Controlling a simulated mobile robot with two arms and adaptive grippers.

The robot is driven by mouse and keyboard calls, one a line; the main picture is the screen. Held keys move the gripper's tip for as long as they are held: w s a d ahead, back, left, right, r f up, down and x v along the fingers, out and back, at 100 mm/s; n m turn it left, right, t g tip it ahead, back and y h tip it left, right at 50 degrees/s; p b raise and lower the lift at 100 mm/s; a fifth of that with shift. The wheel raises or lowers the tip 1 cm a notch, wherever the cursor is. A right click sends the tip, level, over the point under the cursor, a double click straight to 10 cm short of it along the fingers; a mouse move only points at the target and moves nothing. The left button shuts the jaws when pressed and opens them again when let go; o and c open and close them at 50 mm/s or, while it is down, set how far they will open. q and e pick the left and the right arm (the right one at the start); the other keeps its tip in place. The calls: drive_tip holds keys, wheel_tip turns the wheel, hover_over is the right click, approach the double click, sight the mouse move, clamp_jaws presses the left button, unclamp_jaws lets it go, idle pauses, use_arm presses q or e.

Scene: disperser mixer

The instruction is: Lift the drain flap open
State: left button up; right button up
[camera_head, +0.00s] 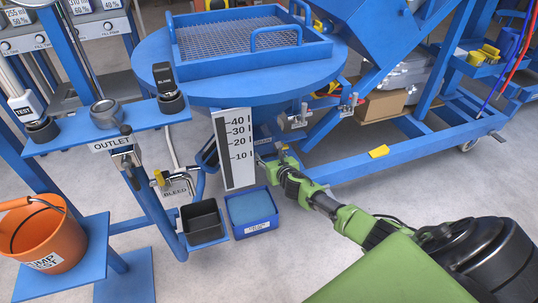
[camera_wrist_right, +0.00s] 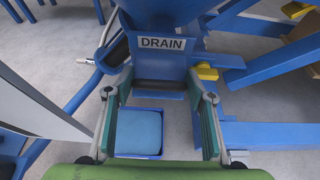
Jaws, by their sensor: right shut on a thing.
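The drain label (camera_wrist_right: 163,43) is on the blue drain housing under the round tank (camera_head: 165,75). Below the label, the blue drain flap (camera_wrist_right: 160,68) with a dark lower strip sits between the fingers of my right gripper (camera_wrist_right: 159,92). The fingers are set wide and are shut on the flap's two sides. In the head view my right gripper (camera_head: 272,160) reaches under the tank, beside the white scale board, and hides most of the flap. How far the flap is tilted is hard to tell. My left gripper is not in view.
A blue bin (camera_head: 271,222) stands on the floor below the drain, next to a black tray (camera_head: 201,220). The white scale board (camera_head: 233,174) stands close to my gripper's left.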

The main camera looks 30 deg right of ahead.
drive_tip(key=shift+r, duration=0.1)
drive_tip(key=o, duration=1.3)
drive_tip(key=v, duration=1.2)
drive_tip(key=shift+a, duration=0.1)
